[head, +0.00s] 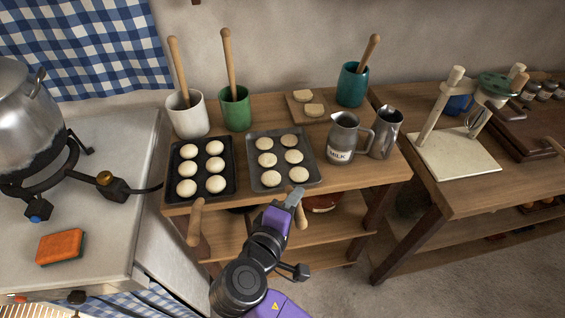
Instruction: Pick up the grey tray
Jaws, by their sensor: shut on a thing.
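The grey tray (282,167) lies on the wooden table's top, with several pale dough rounds in rows on it. My gripper (296,196) reaches up from the front and is shut on the tray's near edge. The fingertips are small in the head view, and the arm hides part of the table's front edge. The tray looks level and still close to the tabletop; I cannot tell whether it is lifted.
A black tray (204,193) of dough rounds sits close on the left. The milk jug (342,138) and a metal pitcher (385,132) stand close on the right. Behind are a white crock (188,116), a green crock (235,108) and a small board (291,110).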

